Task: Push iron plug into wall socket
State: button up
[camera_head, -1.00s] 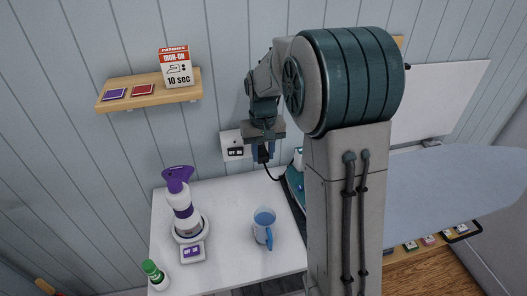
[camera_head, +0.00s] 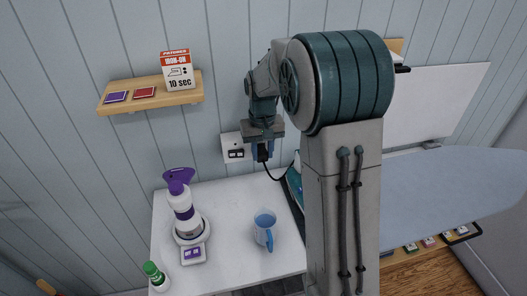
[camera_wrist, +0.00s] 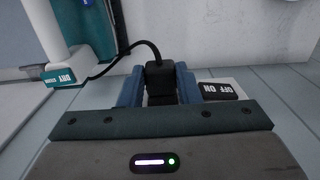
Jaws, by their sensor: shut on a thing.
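My gripper (camera_head: 262,150) is shut on the black iron plug (camera_wrist: 160,80), which sits between the two blue fingers in the wrist view. The white wall socket (camera_head: 232,147) is on the panelled wall, just left of my gripper in the head view. In the wrist view part of its plate with the OFF/ON switch (camera_wrist: 222,90) shows right of the fingers. The plug's front and the socket holes are hidden, so I cannot tell whether they touch. A black cord (camera_head: 275,175) runs from the plug to the iron (camera_head: 294,186), mostly hidden behind my arm.
A wooden shelf (camera_head: 150,103) is at upper left. An ironing board (camera_head: 450,195) is at right.

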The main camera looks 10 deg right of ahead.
jog(key=shift+w, duration=0.65)
dwell(0.3)
jog(key=o, duration=1)
notch_tip(320, 180, up, 14)
jog(key=shift+f+b, duration=0.1)
jog(key=shift+b, duration=0.4)
